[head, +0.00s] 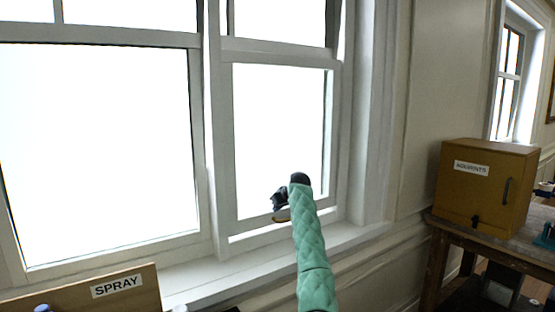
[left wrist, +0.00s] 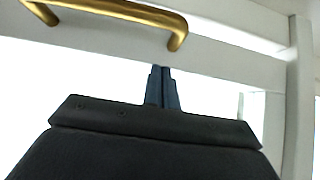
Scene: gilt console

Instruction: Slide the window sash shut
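The white window sash (head: 333,140) is the lower one of the right-hand window. A narrow bright gap shows between its bottom rail and the sill, so it stands slightly raised. A brass handle (left wrist: 120,10) on its bottom rail shows large in the left wrist view; in the head view only a bit of brass (head: 283,215) shows beside my gripper. My left gripper (head: 277,199) is in front of the sash's lower part. In the left wrist view its dark fingers (left wrist: 162,72) are together and empty, apart from the handle in the picture. My right gripper is not in view.
A white sill (head: 200,279) runs beneath the windows. A wooden board labelled SPRAY (head: 75,298) is at the lower left. A brown cabinet (head: 485,190) stands on a wooden table (head: 436,222) at the right. The wall between window and table is bare.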

